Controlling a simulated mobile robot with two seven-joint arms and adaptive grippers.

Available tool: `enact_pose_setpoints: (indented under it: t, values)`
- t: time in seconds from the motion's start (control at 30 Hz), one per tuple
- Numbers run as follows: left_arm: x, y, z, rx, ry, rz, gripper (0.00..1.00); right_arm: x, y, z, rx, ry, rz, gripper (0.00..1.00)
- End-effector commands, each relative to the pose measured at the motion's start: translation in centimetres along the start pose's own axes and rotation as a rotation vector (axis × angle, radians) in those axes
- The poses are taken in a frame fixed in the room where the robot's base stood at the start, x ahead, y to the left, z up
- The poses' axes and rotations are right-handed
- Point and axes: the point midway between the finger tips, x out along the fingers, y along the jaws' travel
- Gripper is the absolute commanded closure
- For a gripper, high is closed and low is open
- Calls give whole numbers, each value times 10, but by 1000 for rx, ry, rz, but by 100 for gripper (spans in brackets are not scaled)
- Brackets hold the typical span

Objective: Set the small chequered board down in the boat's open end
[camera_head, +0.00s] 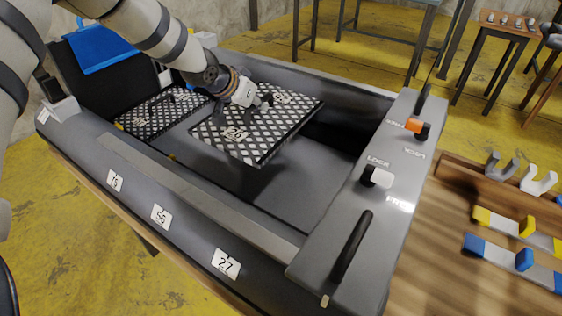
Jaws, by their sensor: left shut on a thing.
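The grey inflatable boat (210,190) stands on a wooden table, with a dark hollow inside. My left gripper (245,104) is shut on a black-and-white chequered board (264,138) with number labels. This board is over the boat's hollow and looks raised above the floor, though I cannot tell whether an edge touches. My gripper hides part of its far side. A second chequered board (145,119) lies inside the boat to the left, partly behind my gripper. Bare boat floor shows to the right of the held board. My right gripper is out of view.
A grey panel (385,215) at the boat's right end carries an orange-knobbed switch (414,126), a white-knobbed switch (376,176) and a black handle. Blue and yellow pieces (524,259) and grey hooks lie on the table at right. A blue cloth-like item (98,46) hangs at the far left.

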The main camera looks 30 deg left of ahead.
Motion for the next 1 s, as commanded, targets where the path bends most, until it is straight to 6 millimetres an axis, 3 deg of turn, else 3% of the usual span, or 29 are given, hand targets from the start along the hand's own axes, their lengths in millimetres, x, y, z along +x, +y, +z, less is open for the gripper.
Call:
enact_pose_setpoints:
  t: [0.13, 0.47, 0.63, 1.0]
  values:
    - [23, 1, 21, 2, -3, 1, 100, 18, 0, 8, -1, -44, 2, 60]
    - [21, 30, 28, 9, 1, -1, 100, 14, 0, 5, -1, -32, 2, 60]
    - [50, 31, 59, 2, -5, -1, 100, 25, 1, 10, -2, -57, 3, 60]
    - [87, 31, 95, 3, -1, 0, 100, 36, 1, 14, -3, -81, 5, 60]
